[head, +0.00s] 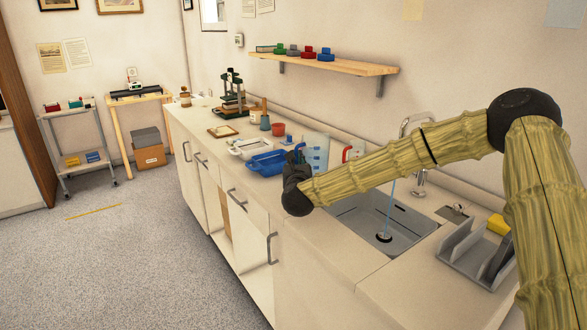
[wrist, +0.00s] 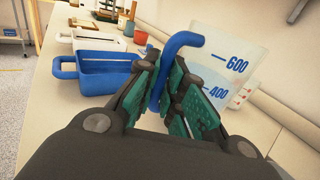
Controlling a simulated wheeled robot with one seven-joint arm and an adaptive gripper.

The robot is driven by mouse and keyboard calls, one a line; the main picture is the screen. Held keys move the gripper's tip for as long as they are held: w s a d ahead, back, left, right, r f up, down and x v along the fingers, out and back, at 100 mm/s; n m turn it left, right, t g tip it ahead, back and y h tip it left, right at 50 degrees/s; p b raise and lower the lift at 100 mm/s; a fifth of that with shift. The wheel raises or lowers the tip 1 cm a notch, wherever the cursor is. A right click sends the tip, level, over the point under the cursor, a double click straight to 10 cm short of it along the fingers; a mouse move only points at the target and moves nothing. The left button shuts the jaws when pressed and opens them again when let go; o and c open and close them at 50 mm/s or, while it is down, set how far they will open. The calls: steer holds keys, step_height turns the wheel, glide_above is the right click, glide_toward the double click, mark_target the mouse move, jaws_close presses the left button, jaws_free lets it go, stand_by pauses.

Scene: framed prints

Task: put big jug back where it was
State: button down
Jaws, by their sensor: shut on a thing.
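The big jug (head: 317,148) is clear with blue markings and a blue handle. It stands upright at the counter's back, left of the sink, in the head view. In the wrist view the jug (wrist: 226,70) shows 600 and 400 marks, just beyond my fingers. My gripper (wrist: 170,90) is shut on its blue handle (wrist: 184,41). In the head view my gripper (head: 296,172) is at the jug's near left side. The jug's base is largely hidden, so I cannot tell whether it touches the counter.
A blue tray (head: 268,163) and a white tray (head: 246,148) lie left of the jug. The sink (head: 368,222) has water running from the tap (head: 419,160). Bare counter (head: 300,228) lies in front.

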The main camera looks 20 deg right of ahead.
steer(key=shift+f, duration=1.15)
steer(key=shift+f, duration=0.2)
steer(key=c, duration=1.5)
jaws_free()
steer(key=shift+r, duration=0.1)
steer(key=shift+r, duration=0.15)
steer(key=v, duration=1.2)
steer(key=shift+a+b, duration=0.1)
steer(key=shift+b, duration=0.25)
